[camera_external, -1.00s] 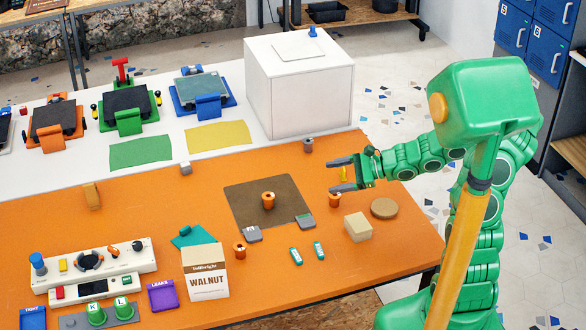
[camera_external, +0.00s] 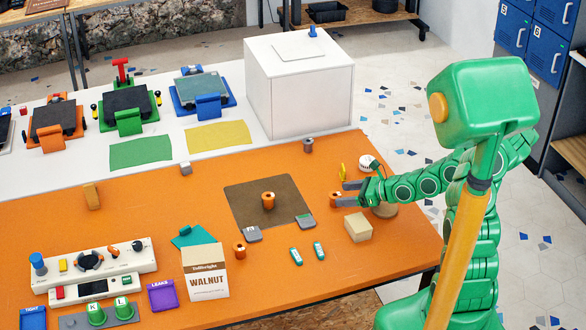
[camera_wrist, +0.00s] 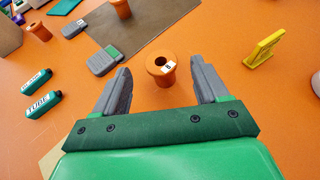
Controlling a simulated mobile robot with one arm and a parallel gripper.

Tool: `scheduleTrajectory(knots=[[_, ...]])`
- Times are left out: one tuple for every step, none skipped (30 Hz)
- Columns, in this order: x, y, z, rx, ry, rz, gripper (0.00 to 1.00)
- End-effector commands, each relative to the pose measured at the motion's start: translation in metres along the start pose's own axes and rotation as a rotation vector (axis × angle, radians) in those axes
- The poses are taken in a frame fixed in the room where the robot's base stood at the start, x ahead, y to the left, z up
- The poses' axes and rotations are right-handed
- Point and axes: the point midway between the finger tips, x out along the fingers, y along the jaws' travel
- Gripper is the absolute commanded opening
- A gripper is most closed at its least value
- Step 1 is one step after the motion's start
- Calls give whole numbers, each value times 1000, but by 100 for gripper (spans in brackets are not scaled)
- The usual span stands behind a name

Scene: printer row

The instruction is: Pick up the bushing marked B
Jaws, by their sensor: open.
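An orange flanged bushing (camera_wrist: 160,79) with a white tag, seemingly reading B, stands upright on the orange table in the wrist view. In the external view this bushing (camera_external: 334,200) is at the tips of my gripper (camera_external: 345,193). My gripper is open and empty. In the wrist view its two grey fingers lie left and right of the bushing, with gaps on both sides; how far its tips are above the table is hard to tell. Similar orange bushings stand on the brown mat (camera_external: 268,200) and beside the walnut box (camera_external: 239,250); their tags are unreadable.
A yellow stand-like piece (camera_wrist: 263,49) is right of the bushing in the wrist view. A beige block (camera_external: 358,228) and a partly hidden brown disc (camera_external: 385,210) are near my gripper. The brown mat (camera_external: 243,190) and a grey device (camera_wrist: 105,60) lie to the left.

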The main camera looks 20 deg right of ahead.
Motion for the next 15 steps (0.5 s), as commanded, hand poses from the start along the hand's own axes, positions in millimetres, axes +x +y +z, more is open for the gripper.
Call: scheduleTrajectory(knots=[[4, 0, 0, -1, 1, 1, 73], [6, 0, 0, -1, 1, 1, 73], [8, 1, 0, -2, 0, 2, 73], [9, 1, 0, -2, 1, 1, 73], [10, 0, 0, -2, 1, 1, 73], [11, 0, 0, -2, 1, 1, 73], [12, 0, -1, -1, 1, 0, 73], [13, 0, -1, -1, 1, 0, 73], [16, 0, -2, -1, 2, 1, 73], [18, 0, -2, -2, 2, 1, 73], [20, 0, -3, -3, 3, 2, 73], [24, 0, -4, -3, 3, 2, 73], [27, 0, -4, -3, 4, 2, 73], [30, 0, -5, -3, 4, 2, 73], [34, 0, -6, -4, 4, 2, 73]])
